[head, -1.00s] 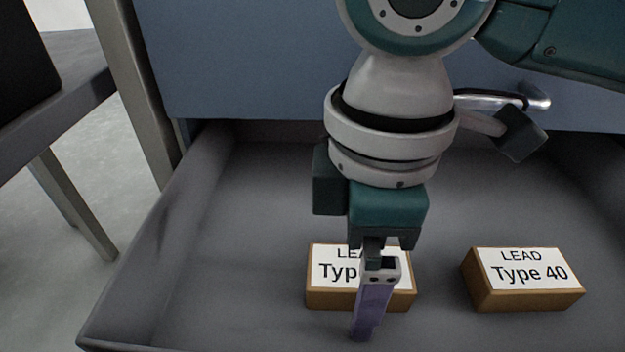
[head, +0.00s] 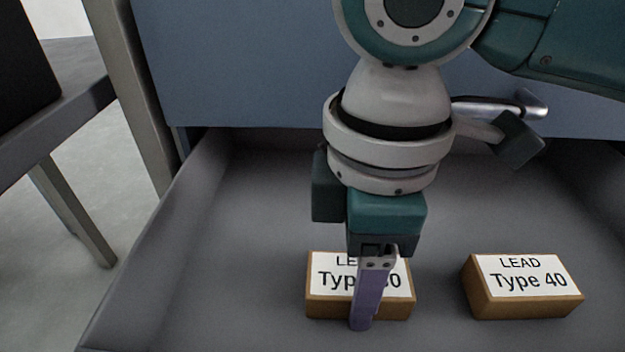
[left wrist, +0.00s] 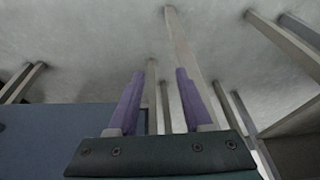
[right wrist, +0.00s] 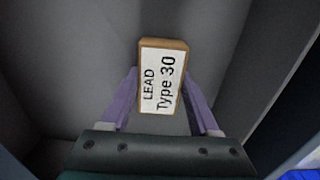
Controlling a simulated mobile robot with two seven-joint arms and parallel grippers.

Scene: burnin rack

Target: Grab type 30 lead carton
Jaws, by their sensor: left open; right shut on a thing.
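The Type 30 lead carton (head: 323,297) is a small brown box with a white label, lying in the open grey drawer. My right gripper (head: 361,322) points down over it, and one purple finger hides part of the label in the head view. In the right wrist view the carton (right wrist: 162,82) reads "LEAD Type 30" and sits between the two fingers of my right gripper (right wrist: 163,98), which is shut on it. My left gripper (left wrist: 158,85) is open and empty in the left wrist view, over a bare floor with metal legs.
A Type 40 lead carton (head: 520,288) lies in the same drawer to the right, apart from the gripper. The drawer (head: 230,230) has side walls, and a blue drawer front (head: 230,70) with a metal handle is above it. A dark table (head: 60,120) stands at left.

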